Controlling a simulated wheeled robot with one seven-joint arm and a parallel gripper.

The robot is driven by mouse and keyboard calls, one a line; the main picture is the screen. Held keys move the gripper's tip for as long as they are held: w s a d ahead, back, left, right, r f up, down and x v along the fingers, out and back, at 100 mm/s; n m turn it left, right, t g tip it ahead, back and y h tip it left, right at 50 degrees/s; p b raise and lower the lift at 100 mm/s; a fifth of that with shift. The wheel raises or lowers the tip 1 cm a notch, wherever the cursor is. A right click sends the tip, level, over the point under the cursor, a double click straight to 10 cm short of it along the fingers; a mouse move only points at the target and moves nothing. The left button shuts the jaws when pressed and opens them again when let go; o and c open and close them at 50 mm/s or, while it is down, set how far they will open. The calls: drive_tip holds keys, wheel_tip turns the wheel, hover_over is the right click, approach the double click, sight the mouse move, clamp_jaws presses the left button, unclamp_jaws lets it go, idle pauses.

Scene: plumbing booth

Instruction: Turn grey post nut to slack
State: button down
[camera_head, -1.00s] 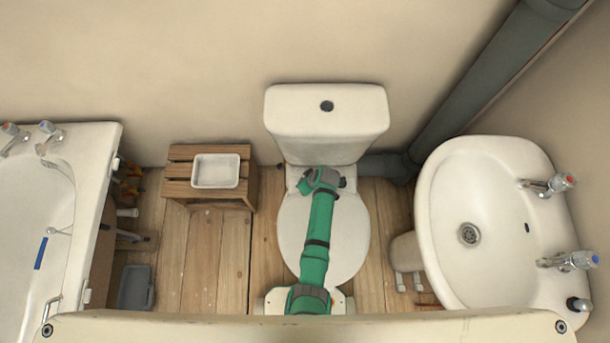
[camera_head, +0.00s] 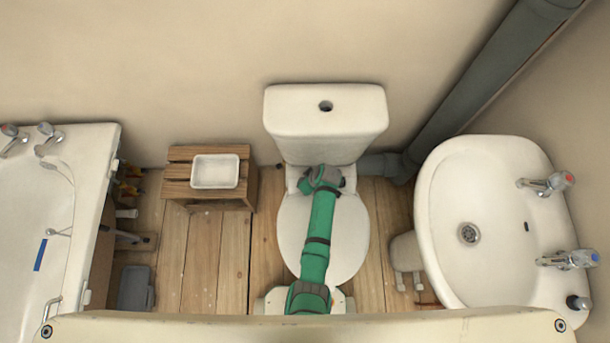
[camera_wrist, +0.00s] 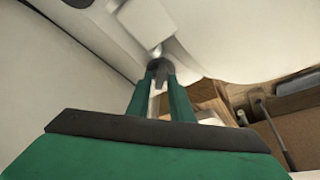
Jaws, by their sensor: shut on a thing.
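The grey post nut (camera_wrist: 160,68) is a small dark grey piece between my fingertips in the wrist view. It sits just below a pale stub and a white block (camera_wrist: 148,24) under white ceramic. My gripper (camera_wrist: 161,84) has its two green fingers shut on the nut, one on each side. In the head view my wrist is over the back of the toilet seat, close to the cistern (camera_head: 326,122). My fingertips and the nut are hidden there. How tight the nut is cannot be seen.
The closed toilet lid (camera_head: 345,245) lies under my arm. A wooden stool (camera_head: 180,185) with a white dish (camera_head: 215,171) stands left, and a washbasin (camera_head: 480,200) stands right. A thick grey pipe (camera_head: 480,80) runs behind the basin. A bath (camera_head: 85,225) is far left.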

idle(0.5)
drive_tip(key=c, duration=1.8)
unclamp_jaws()
drive_tip(key=shift+w, duration=0.1)
drive_tip(key=shift+c, duration=0.2)
drive_tip(key=shift+s+d+r, duration=0.15)
drive_tip(key=shift+s+r, duration=0.15)
drive_tip(key=shift+r, duration=0.2)
drive_tip(key=v, duration=0.9)
drive_tip(key=shift+d+r, duration=0.2)
drive_tip(key=shift+r, duration=0.1)
